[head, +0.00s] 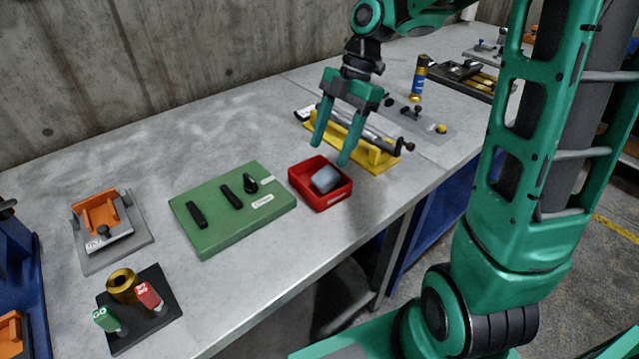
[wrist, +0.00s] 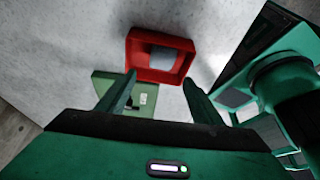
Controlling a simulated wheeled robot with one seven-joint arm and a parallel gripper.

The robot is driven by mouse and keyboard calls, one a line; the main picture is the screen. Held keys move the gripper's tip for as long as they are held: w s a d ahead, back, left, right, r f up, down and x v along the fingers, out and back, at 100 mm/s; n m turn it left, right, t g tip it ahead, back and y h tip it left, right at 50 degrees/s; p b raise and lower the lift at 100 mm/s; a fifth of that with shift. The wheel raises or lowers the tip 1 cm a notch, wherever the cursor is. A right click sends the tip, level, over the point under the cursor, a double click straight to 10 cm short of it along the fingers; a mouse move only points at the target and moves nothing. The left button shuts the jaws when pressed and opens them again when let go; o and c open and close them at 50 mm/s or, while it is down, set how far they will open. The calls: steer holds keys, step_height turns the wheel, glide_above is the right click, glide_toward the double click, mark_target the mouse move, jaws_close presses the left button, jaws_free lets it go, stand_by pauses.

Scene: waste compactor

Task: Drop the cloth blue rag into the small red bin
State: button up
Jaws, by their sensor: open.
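The blue rag (head: 326,179) is a small grey-blue bundle lying inside the small red bin (head: 336,203), which stands on the grey bench near its front edge. In the wrist view the rag (wrist: 164,58) also shows inside the red bin (wrist: 150,75). My gripper (head: 330,154) is open and empty, with its fingers pointing down above the back of the bin. In the wrist view the bin lies beyond my two fingertips (wrist: 160,82), apart from them.
A green board (head: 225,235) with black tools lies left of the bin. A yellow fixture with a grey roller (head: 375,155) lies just behind it. An orange fixture (head: 100,215) and a black button plate (head: 150,320) are farther left. A blue-yellow can (head: 418,78) stands at the back.

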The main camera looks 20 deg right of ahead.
steer(key=v, duration=1)
steer(key=shift+w+r, duration=0.15)
steer(key=shift+r, duration=0.15)
steer(key=shift+d, duration=0.1)
steer(key=s+d+f+m+h, duration=0.1)
steer(key=s+d+f+m, duration=0.2)
steer(key=s+m, duration=0.5)
steer(key=s+d+f+m+t+h, duration=0.1)
steer(key=s+d+f+m, duration=0.3)
steer(key=s+m, duration=0.4)
steer(key=s+d+f+m+h, duration=0.2)
steer(key=s+d+f+m, duration=0.2)
steer(key=s+m, duration=0.5)
steer(key=d+m, duration=0.1)
steer(key=m, duration=0.2)
